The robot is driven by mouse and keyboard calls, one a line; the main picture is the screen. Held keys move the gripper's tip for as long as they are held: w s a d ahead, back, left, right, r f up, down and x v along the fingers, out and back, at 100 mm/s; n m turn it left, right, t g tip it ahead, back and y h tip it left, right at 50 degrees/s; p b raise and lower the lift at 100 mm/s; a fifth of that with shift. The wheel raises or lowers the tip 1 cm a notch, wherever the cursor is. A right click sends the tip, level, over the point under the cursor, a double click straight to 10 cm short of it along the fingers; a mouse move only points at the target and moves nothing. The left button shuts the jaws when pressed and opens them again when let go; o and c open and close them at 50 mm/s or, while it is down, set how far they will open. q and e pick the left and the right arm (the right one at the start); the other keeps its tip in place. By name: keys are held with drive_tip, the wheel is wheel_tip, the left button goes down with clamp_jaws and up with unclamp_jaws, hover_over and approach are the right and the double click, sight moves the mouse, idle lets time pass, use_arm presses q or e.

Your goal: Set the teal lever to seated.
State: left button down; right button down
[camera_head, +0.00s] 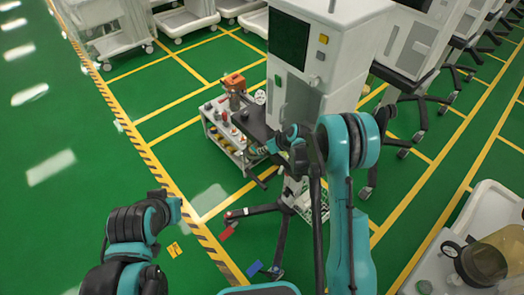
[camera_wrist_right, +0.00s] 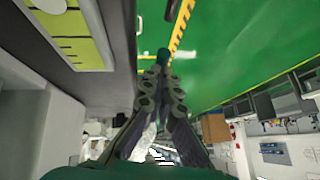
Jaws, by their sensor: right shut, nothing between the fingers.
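The teal lever appears in the right wrist view as a small dark teal knob (camera_wrist_right: 163,55) just beyond my fingertips. I cannot tell whether they touch it, nor how the lever is set. My right gripper (camera_wrist_right: 163,78) is shut and empty, its dark fingers drawn together. In the head view my right gripper (camera_head: 272,146) is small, beside the lower front of the white anaesthesia machine (camera_head: 312,85); the lever cannot be made out there. My left arm shows at the lower left, but its fingers are not visible.
A small cart (camera_head: 236,150) with bottles and an orange device (camera_head: 233,83) stands left of the machine. Dark base legs (camera_head: 255,210) spread on the green floor. More carts line the upper right. A white table (camera_head: 440,265) is at lower right. The left floor is mostly clear.

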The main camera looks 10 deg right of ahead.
drive_tip(key=shift+s+f+b, duration=0.25)
drive_tip(key=shift+f+b, duration=0.05)
drive_tip(key=shift+f, duration=0.2)
drive_tip(key=shift+s, duration=0.1)
use_arm(q)
drive_tip(key=shift+s+f, duration=0.1)
drive_tip(key=shift+f, duration=0.5)
use_arm(e)
drive_tip(key=shift+r, duration=0.15)
